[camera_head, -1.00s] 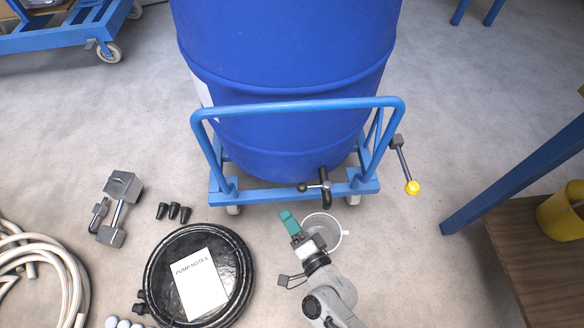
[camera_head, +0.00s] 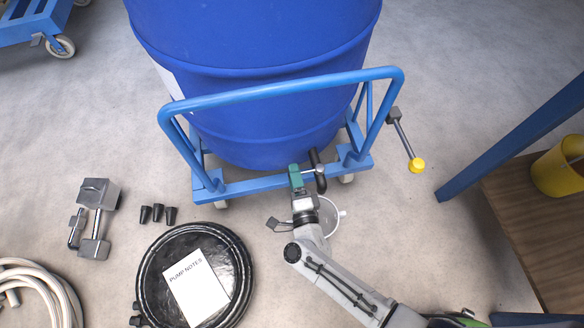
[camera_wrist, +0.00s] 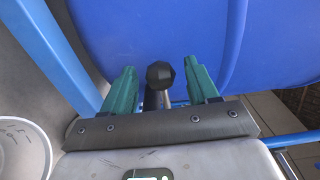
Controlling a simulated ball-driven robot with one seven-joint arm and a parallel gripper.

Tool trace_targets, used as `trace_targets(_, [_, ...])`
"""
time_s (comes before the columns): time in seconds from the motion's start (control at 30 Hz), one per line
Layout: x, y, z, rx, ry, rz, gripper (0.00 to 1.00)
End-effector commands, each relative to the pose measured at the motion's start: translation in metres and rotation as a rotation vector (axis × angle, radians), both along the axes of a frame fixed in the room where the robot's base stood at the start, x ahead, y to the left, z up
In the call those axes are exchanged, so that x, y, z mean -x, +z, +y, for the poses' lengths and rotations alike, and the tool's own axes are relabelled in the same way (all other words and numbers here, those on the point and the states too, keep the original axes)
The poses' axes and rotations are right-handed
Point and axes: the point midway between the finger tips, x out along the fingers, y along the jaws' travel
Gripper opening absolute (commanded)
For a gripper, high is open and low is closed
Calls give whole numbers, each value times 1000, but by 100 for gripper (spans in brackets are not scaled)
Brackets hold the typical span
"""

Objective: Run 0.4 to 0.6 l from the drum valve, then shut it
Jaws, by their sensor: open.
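The blue drum (camera_head: 260,90) lies on a blue wheeled cradle (camera_head: 270,183). Its dark valve (camera_head: 316,170) sticks out low at the front. In the wrist view the valve handle's black knob (camera_wrist: 160,74) shows between the two teal fingers. My gripper (camera_head: 296,178) is open at the handle, one finger on each side of the knob, and I cannot tell whether either touches it. The gripper hides part of the handle in the head view. A white measuring jug (camera_head: 329,218) stands on the floor under the valve, partly behind my wrist; its contents cannot be seen. It also shows at the left of the wrist view (camera_wrist: 22,150).
A lever with a yellow knob (camera_head: 416,165) juts from the cradle's right. A black round lid with pump notes (camera_head: 240,265), black caps (camera_head: 158,213), a grey clamp (camera_head: 98,195) and a hose (camera_head: 50,275) lie left. A wooden bench (camera_head: 520,220) with a yellow bucket (camera_head: 562,168) stands right.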

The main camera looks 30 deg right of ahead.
Motion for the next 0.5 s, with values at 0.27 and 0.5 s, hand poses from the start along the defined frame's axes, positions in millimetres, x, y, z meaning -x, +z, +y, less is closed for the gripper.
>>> trace_targets(0.27, [-28, 0, -9, 1, 0, 0, 59])
trace_targets(0.5, [-31, 0, -10, 1, 1, 1, 59])
